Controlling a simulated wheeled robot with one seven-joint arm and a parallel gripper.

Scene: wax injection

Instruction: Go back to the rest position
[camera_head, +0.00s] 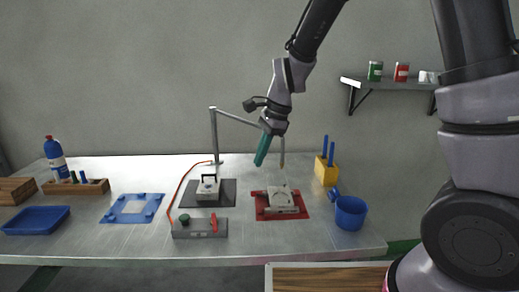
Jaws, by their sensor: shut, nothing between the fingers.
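My gripper (261,153) is at the end of the arm, which reaches down from the upper right. Its teal fingers look closed, with nothing seen between them. It hangs in the air above the table, above and a little left of a light grey mould block (282,200) on a red mat (262,210). A grey metal stand (214,135) has a boom reaching right behind the gripper. A thin tan nozzle (282,158) hangs just right of my fingers; whether they touch is unclear.
A shelf (392,84) is on the wall.

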